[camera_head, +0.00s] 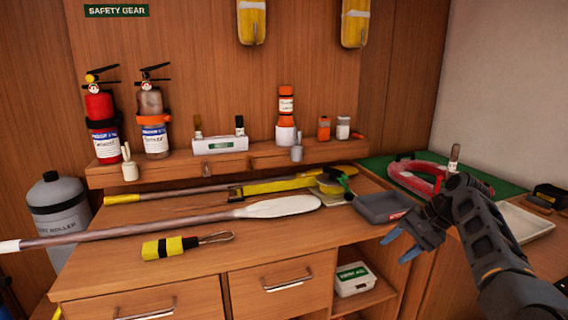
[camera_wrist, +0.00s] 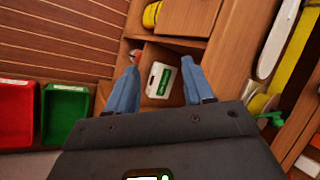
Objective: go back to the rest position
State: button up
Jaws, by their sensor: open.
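My gripper (camera_head: 408,242) is open and empty. A white box with a green label (camera_wrist: 161,80) shows beyond the fingers, in an open cubby below the counter. The same white box shows in the head view (camera_head: 354,279), left of and below my gripper.
A long paddle (camera_head: 180,222) and a yellow-black float with a loop (camera_head: 170,247) lie on the counter (camera_head: 220,260). Fire extinguishers (camera_head: 100,125) and small bottles stand on the raised shelf. Red (camera_wrist: 16,112) and green (camera_wrist: 65,115) bins show in the wrist view.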

jog(key=s+f+t+h, duration=0.1)
jog(key=s+f+h, duration=0.1)
jog(key=s+f, duration=0.6)
jog(key=s+f+t+h, duration=0.15)
jog(key=s+f, duration=0.25)
jog(key=f, duration=0.8)
jog(key=s+f+n+t+h, duration=0.1)
jog(key=s+f, duration=0.2)
jog(key=s, duration=0.6)
jog(key=s+f+n+t+h, duration=0.15)
jog(key=s+f, duration=0.25)
jog(key=s, duration=0.4)
jog(key=s+a+r+n+t, duration=0.15)
jog(key=s+r, duration=0.35)
jog(key=s, duration=0.5)
jog(key=s+a+r+n+t, duration=0.15)
jog(key=s+r, duration=0.35)
jog(key=s, duration=0.6)
jog(key=s+a+r+t, duration=0.1)
jog(key=s+r, duration=0.2)
jog(key=r, duration=0.3)
jog(key=s+a+r+n+t, duration=0.1)
jog(key=s+r+t, duration=0.1)
jog(key=s+r, duration=0.2)
jog(key=s+a+r+n+t, duration=0.1)
jog(key=s+a+r, duration=0.1)
jog(key=r, duration=0.8)
jog(key=shift+s, duration=0.9)
